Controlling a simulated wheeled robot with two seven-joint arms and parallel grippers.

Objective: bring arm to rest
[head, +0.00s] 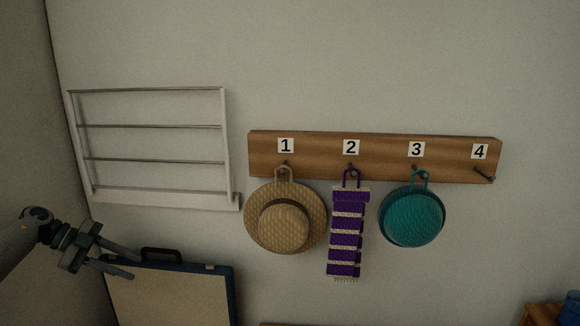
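My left gripper (124,263) comes in from the left edge, in front of the wall. Its two fingers are spread apart with nothing between them. It is at the lower left, well to the left of the hook rail and near the top of a dark-edged case. My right gripper is not in the head view.
A wooden rail (380,157) numbered 1 to 4 holds a straw hat (285,220), a purple striped scarf (347,235) and a teal hat (412,218); peg 4 (484,175) is bare. A white rack (150,150) and a case (170,290) are at left.

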